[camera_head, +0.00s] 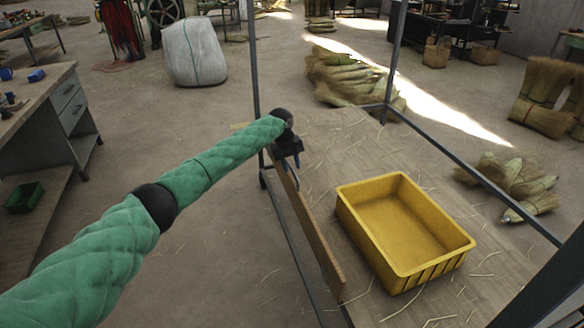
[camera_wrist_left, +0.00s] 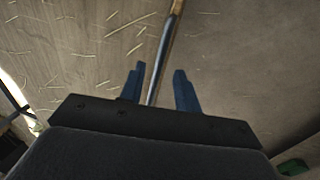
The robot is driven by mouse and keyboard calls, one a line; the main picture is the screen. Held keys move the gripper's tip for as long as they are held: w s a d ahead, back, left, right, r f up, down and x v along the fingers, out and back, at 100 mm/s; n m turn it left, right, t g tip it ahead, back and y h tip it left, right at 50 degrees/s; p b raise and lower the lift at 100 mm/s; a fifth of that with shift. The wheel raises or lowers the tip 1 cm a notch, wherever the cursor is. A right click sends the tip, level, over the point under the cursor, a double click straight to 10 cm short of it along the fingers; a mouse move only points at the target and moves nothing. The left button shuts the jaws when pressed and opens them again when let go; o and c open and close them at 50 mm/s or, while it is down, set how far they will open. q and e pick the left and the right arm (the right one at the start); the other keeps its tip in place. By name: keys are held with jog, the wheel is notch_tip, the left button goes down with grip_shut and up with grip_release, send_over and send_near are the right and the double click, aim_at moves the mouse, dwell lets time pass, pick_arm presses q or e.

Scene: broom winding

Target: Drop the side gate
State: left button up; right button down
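The side gate (camera_head: 312,235) is a long narrow wooden board standing upright along the left edge of the cart bed (camera_head: 365,135). My left gripper (camera_head: 291,158) is at the far end of this board, with my arm reaching in from the left. In the left wrist view its two blue fingers (camera_wrist_left: 159,90) are apart. A thin bar with a wood-coloured upper part (camera_wrist_left: 177,8) and a grey lower part runs between them, with gaps showing on both sides. Whether a finger touches it cannot be told. My right gripper is not in view.
A yellow crate (camera_head: 343,208) stands on the straw-strewn bed, right of the gate. Metal posts (camera_head: 253,60) rise around the bed. A workbench (camera_head: 50,85) stands at left, a pale sack (camera_head: 194,52) behind. The floor left of the gate is clear.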

pick_arm(q)
jog(key=shift+d+f, duration=0.2)
jog(key=shift+f, duration=0.6)
jog(key=shift+c, duration=0.2)
grip_shut()
jog(key=shift+a, duration=0.1)
